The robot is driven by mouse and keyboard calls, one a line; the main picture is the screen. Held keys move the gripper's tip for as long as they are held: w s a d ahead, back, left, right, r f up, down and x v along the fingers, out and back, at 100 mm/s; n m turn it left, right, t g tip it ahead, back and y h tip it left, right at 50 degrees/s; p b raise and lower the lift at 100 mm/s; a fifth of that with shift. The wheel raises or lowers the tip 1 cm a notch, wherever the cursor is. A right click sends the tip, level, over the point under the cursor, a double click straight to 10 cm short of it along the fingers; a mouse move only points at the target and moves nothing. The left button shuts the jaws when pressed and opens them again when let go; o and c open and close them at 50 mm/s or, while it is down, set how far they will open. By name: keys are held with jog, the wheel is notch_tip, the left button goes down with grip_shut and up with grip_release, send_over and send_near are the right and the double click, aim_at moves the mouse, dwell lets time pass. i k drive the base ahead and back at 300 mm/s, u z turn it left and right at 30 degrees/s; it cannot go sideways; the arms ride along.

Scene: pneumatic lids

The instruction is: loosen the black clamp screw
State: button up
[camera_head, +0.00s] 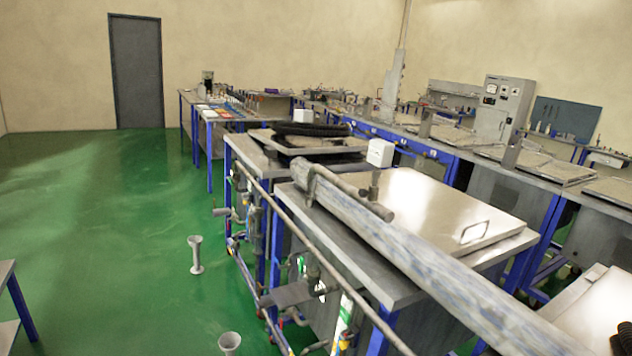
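I cannot make out the black clamp screw anywhere in this view. A long mottled grey tube (420,258) runs from the bottom right up to the near metal bench. A dark upright bracket (311,186) and a thinner grey rod (355,193) sit at its far end. I cannot tell whether these end parts belong to my gripper, and no pair of fingertips shows clearly. The near bench carries a flat metal lid (445,205) with a wire handle (474,232). The lid lies down on the bench top. A small white box (380,152) stands at its back edge.
Pipes and valves (290,294) run along the near bench's left side. Behind it, a bench carries a black coiled hose (310,129). Two small grey stands (196,255) are on the green floor (110,230), which is open at left. More benches line the right.

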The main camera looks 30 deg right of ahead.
aim_at(362, 192)
jog(key=z, duration=0.3)
jog(key=i, duration=0.9)
jog(key=z, duration=0.75)
